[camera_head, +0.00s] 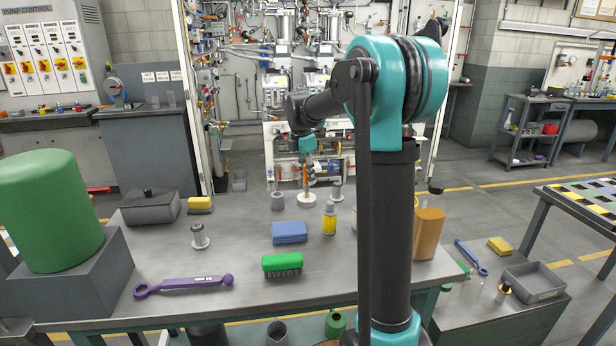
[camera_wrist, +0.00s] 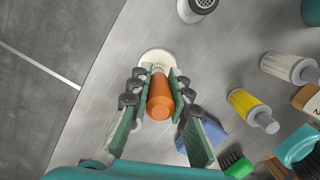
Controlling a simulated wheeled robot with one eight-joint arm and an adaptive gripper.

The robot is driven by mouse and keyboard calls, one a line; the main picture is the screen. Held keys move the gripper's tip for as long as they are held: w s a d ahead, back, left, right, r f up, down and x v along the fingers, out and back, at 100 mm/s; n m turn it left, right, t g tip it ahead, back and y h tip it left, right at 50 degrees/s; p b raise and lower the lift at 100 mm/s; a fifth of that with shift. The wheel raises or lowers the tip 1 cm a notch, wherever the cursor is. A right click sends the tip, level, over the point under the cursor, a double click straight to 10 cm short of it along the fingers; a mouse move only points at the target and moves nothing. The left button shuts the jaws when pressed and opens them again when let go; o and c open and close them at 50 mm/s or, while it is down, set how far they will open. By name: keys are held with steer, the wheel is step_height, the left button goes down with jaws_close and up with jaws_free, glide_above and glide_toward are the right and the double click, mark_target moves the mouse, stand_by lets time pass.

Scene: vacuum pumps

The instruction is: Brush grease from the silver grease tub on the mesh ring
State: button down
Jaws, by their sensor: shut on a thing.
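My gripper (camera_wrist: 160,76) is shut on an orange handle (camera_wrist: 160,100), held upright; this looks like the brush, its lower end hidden. It also shows in the head view (camera_head: 306,176). Directly beneath is a low, round, pale dish (camera_head: 306,198) with lettering on its rim (camera_wrist: 155,57); whether the brush touches it I cannot tell. No tub is clearly silver; a small grey cup (camera_head: 277,201) stands just left. A silver flanged fitting (camera_head: 336,191) stands to the right; its dark, meshlike top shows in the wrist view (camera_wrist: 204,4). I cannot tell for certain which is the mesh ring.
Another flanged fitting (camera_head: 200,238), a purple wrench (camera_head: 183,285) and a dark lidded box (camera_head: 150,207) are left.

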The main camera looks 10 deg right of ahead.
steer(key=shift+r, duration=3.45)
